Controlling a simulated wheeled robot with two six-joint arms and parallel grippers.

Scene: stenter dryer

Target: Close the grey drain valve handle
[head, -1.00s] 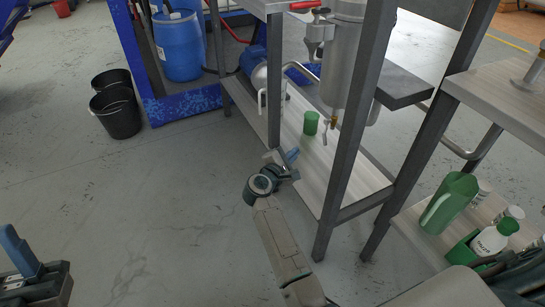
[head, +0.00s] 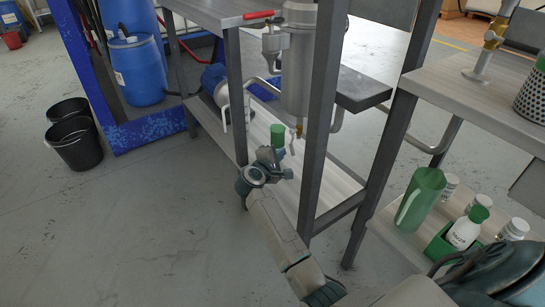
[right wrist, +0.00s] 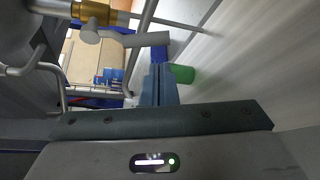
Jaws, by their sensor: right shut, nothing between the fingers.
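The grey drain valve handle (head: 292,143) hangs below the brass fitting under a steel cylindrical vessel (head: 298,65). In the right wrist view the grey handle (right wrist: 138,39) extends to the right from the brass valve body (right wrist: 93,12). My right gripper (head: 270,157) is just left of and below the handle in the head view, in front of the lower shelf. In the right wrist view its blue fingers (right wrist: 158,82) are shut with nothing between them. They point towards the handle's free end; whether they touch it is unclear. My left gripper is out of view.
A green cup (head: 278,134) stands on the lower shelf behind my right gripper. Dark frame posts (head: 325,120) stand right of it. A side shelf holds a green jug (head: 420,198) and bottles. Black buckets (head: 75,142) and open floor lie left.

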